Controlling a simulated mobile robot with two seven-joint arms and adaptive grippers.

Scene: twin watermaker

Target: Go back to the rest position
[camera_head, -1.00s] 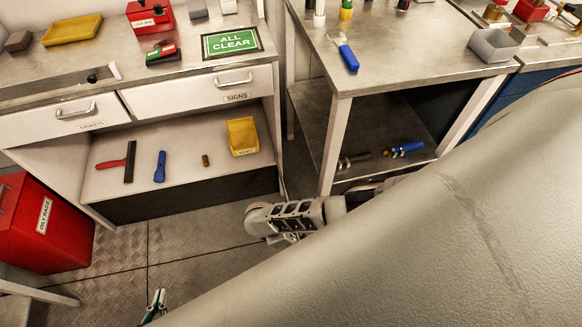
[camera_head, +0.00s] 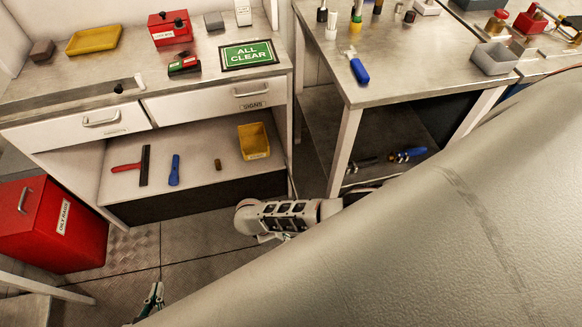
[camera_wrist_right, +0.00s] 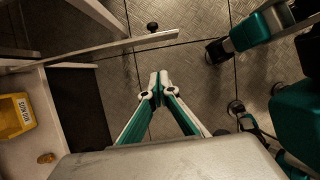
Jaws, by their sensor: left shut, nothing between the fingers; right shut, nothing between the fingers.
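In the head view, my left gripper (camera_head: 155,294) shows at the bottom left as thin teal and white fingers over the floor. It is shut and empty. My right arm's grey-white wrist section hangs in front of the cabinet's lower right corner; its fingers are mostly hidden there. In the right wrist view, my right gripper (camera_wrist_right: 160,80) has its teal and white fingers meeting at the tips over the floor plates, shut with nothing between them.
The cabinet's lower shelf (camera_head: 205,185) holds a yellow bin (camera_head: 253,141) and small tools. An ALL CLEAR sign (camera_head: 248,55) lies on top. A red bin (camera_head: 50,225) stands at left. A steel table (camera_head: 400,80) stands at right. Floor (camera_head: 200,250) between is clear.

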